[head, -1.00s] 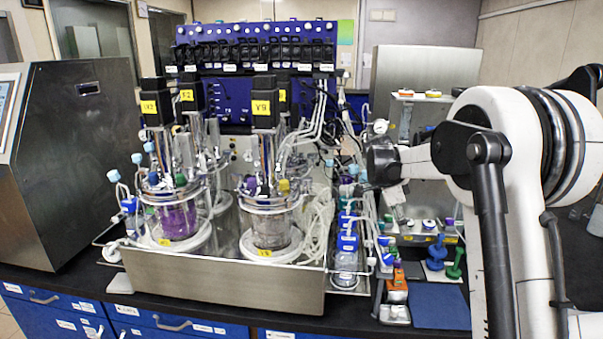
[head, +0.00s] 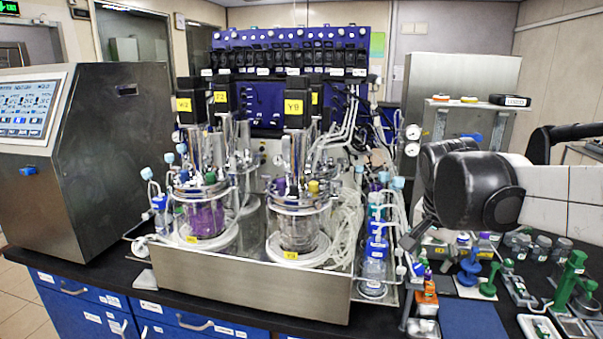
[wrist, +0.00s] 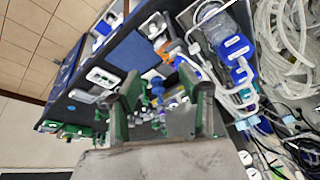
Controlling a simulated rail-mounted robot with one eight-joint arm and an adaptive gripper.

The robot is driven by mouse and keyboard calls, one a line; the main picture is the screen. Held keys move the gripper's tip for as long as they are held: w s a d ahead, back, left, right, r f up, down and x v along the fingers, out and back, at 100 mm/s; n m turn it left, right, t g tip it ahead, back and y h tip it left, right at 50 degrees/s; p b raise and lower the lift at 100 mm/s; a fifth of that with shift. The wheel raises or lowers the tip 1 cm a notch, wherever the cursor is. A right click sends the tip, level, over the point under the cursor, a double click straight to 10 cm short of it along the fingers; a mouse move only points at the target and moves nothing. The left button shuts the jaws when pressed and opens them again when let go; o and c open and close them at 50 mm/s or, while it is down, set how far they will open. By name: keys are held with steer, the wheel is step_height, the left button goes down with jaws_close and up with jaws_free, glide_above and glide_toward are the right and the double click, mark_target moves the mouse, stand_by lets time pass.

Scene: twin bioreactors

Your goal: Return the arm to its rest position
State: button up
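My arm (head: 565,196) reaches in from the right in the head view, its white link lying almost level. Its black joint (head: 470,190) is in front of the right side of the bioreactor station. My gripper is mostly hidden behind that joint in the head view. In the wrist view my gripper (wrist: 158,82) has its two fingers well apart, with nothing held between them. Bench items show beyond the gap, and the view is tilted.
Twin bioreactor vessels, one with purple liquid (head: 206,218) and one clear (head: 297,232), stand in a steel tray (head: 250,285). Tubing (wrist: 290,50) hangs to their right. Green stands (head: 568,280) and a blue mat (head: 472,322) crowd the right bench. A steel cabinet (head: 110,160) stands left.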

steer(key=s+a+f+n+t+y+b, duration=0.1)
steer(key=s+a+f+n, duration=0.2)
steer(key=s, duration=0.5)
steer(key=s+a+f+n+t+y+b, duration=0.1)
steer(key=s+a+f+n+t, duration=0.1)
steer(key=s+f+n, duration=0.3)
steer(key=s+a, duration=0.1)
steer(key=s, duration=0.3)
steer(key=shift+s+a+f+n+t, duration=0.2)
steer(key=shift+s+a+n+t, duration=0.1)
steer(key=shift+n, duration=0.1)
stand_by(0.8)
steer(key=shift+c, duration=0.9)
steer(key=shift+w+a, duration=0.1)
